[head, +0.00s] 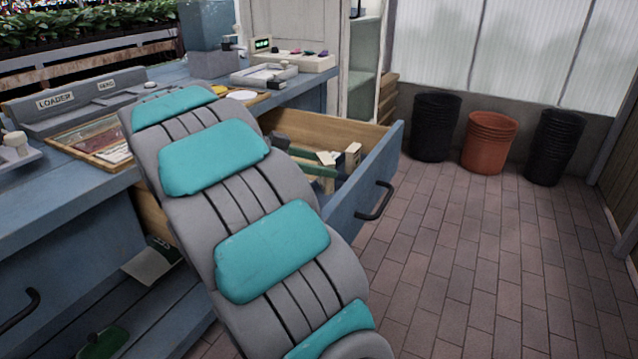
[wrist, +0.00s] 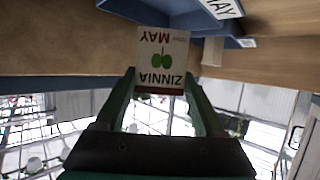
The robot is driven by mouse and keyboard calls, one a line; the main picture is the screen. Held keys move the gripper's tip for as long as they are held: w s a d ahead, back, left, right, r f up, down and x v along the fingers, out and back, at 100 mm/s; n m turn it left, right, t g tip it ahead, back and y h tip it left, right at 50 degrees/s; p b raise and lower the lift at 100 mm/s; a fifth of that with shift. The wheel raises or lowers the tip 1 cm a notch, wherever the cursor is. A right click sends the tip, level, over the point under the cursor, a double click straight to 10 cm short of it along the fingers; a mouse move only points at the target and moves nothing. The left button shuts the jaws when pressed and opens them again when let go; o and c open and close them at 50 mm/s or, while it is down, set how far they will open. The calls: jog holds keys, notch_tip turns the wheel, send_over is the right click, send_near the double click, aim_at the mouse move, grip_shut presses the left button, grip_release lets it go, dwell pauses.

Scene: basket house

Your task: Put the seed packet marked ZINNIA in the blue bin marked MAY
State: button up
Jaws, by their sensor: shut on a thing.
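The ZINNIA seed packet (wrist: 160,58) is white with a green plant picture, a dark red band and the word MAY. It shows upside down in the wrist view. My gripper (wrist: 160,82) is shut on its lower-band end, one green finger at each side. A blue bin (wrist: 180,14) with a white MAY label (wrist: 222,8) is at the top of the wrist view, beside and beyond the packet. The packet appears outside the bin; the gap between them is unclear. In the head view my arm covers much of the open drawer, and the bin cannot be made out.
The open drawer (head: 378,165) has wooden inner walls and a blue front, with small blocks inside. The bench holds a tray of packets (head: 95,148) and a LOADER-labelled grey unit (head: 70,97). Black and orange pots (head: 489,142) stand by the wall. The brick floor at right is clear.

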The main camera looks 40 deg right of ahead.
aim_at(320, 181)
jog(key=shift+f, duration=2.25)
jog(key=shift+f, duration=0.1)
jog(key=o, duration=1.3)
jog(key=shift+r, duration=0.2)
jog(key=v, duration=0.7)
jog(key=shift+w+a+b, duration=0.15)
jog(key=shift+a+b, duration=0.05)
jog(key=shift+b, duration=0.1)
